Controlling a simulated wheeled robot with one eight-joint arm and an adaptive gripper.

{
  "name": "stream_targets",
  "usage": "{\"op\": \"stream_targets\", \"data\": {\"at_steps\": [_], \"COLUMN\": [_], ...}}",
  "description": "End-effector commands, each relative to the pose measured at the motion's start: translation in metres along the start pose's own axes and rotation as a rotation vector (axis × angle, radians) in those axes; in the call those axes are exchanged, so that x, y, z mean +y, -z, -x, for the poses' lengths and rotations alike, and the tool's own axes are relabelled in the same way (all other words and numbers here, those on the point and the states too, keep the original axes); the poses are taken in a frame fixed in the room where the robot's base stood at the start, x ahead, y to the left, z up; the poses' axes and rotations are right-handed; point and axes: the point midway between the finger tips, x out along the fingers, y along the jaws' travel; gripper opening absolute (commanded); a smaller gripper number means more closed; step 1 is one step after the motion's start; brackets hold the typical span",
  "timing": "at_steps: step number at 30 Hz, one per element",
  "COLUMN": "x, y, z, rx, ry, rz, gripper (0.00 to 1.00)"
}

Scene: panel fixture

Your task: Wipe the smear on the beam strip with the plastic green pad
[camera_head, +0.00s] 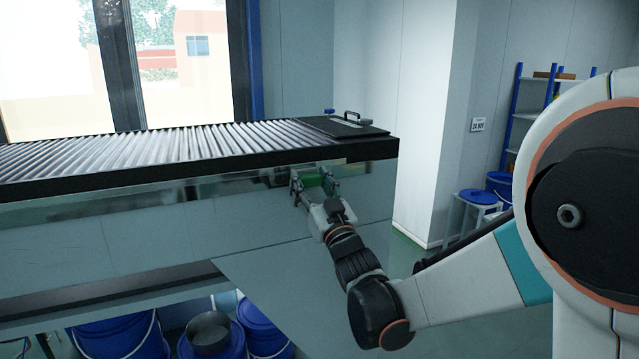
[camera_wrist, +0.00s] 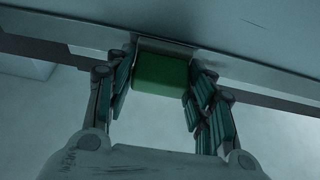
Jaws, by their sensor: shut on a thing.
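The green pad (camera_head: 311,180) is a small block held between the two fingers of my gripper (camera_head: 314,175), under the front edge of the conveyor. In the wrist view the pad (camera_wrist: 160,74) sits between the fingertips (camera_wrist: 162,66), with a pale strip piece just above it. The beam strip (camera_wrist: 255,80) seems to be the pale band running diagonally behind the pad. The pad is close to it or against it; I cannot tell if they touch. I cannot make out the smear; the pad and fingers hide part of the strip.
A roller conveyor (camera_head: 170,148) with a black side rail runs above my gripper. A dark panel with a handle (camera_head: 345,126) lies on its right end. Blue buckets (camera_head: 120,335) stand below at the left. A stool (camera_head: 478,198) and shelving stand at the right.

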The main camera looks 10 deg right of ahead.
Motion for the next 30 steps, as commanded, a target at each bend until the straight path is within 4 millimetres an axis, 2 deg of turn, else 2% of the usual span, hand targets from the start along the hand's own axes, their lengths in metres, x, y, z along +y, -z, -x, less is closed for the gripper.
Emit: {"op": "stream_targets", "data": {"at_steps": [8, 18, 30], "x": [-0.011, -0.038, -0.055], "y": [0.0, 0.0, 0.0], "z": [-0.001, 0.001, 0.0], "rx": [0.0, -0.001, 0.0], "ry": [0.002, 0.003, 0.003], "rz": [0.0, -0.001, -0.001], "gripper": [0.3, 0.3, 0.3]}}
